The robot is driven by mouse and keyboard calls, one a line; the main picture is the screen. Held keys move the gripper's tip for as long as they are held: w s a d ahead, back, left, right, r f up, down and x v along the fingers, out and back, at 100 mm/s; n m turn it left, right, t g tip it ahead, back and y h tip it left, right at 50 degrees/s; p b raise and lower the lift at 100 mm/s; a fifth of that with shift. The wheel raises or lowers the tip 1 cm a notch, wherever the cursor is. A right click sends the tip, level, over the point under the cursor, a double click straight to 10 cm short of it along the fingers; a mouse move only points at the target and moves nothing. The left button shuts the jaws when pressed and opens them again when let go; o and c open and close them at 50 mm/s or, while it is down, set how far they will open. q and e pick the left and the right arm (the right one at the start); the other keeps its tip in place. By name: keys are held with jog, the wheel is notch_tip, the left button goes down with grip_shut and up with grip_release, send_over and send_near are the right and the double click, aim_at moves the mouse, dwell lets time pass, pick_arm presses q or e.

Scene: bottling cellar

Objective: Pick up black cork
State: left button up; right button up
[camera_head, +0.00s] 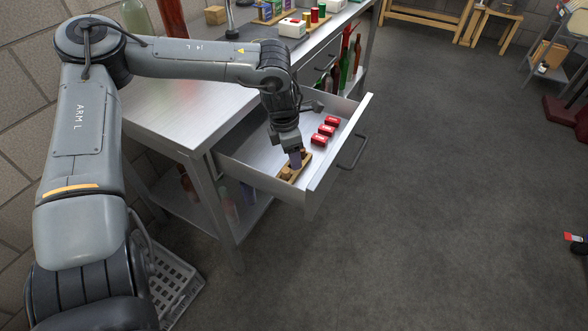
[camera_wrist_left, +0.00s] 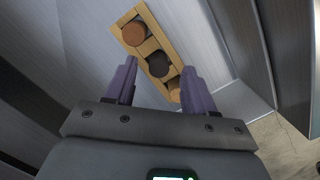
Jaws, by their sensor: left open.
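The black cork (camera_wrist_left: 159,64) sits in the middle of a wooden holder (camera_wrist_left: 148,48) in the left wrist view, between a reddish-brown cork (camera_wrist_left: 134,33) and a lighter cork (camera_wrist_left: 174,88) partly hidden by a finger. The holder (camera_head: 285,173) lies in the open drawer (camera_head: 245,150) in the head view; the black cork cannot be made out there. My left gripper (camera_head: 295,158) points down over the holder. In the wrist view its purple fingers (camera_wrist_left: 159,68) are open, one on each side of the black cork in the picture; contact cannot be told.
Several red boxes (camera_head: 319,139) lie in the drawer beside the holder. The drawer's front wall (camera_head: 338,150) and handle (camera_head: 354,152) stand close to the gripper. The metal worktop (camera_head: 180,105) is clear near the arm. A grey crate (camera_head: 172,280) is on the floor.

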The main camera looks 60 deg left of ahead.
pick_arm(q)
jog(key=shift+w+f, duration=0.15)
jog(key=shift+f, duration=0.65)
jog(key=shift+r, duration=0.1)
grip_shut()
jog(key=shift+r, duration=0.15)
